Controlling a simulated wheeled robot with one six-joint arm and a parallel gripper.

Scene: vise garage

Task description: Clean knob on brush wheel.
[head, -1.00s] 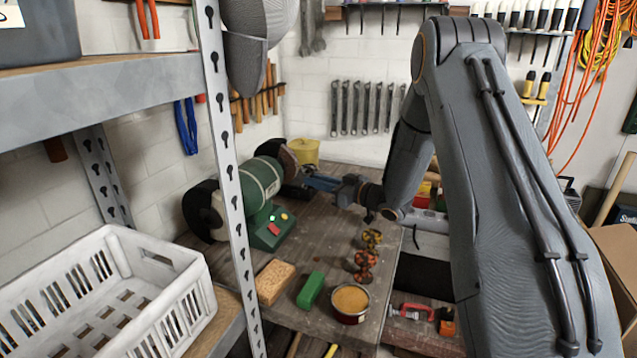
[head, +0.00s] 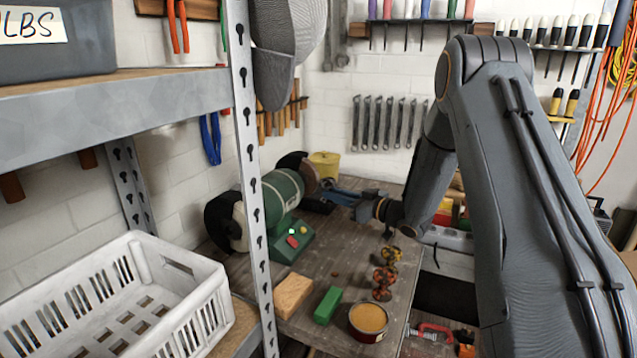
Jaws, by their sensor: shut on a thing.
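A green bench grinder (head: 284,197) stands on the workbench, with a green box with buttons (head: 291,238) at its front. Its brush wheel (head: 298,168) is at the far end, dark brown and partly hidden by the grinder body. My gripper (head: 335,194) is beside that wheel, pointing left, with blue fingers shut. The held thing is too small and too hidden to make out at its tips. Several rusty knobs (head: 384,278) stand in a row on the bench in front of my arm.
A tin of tan paste (head: 368,318), a green bar (head: 327,305) and a tan block (head: 293,295) lie at the bench's near edge. A yellow container (head: 325,163) stands behind the wheel. A metal shelf post (head: 256,180) and a white crate (head: 215,312) are at the left.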

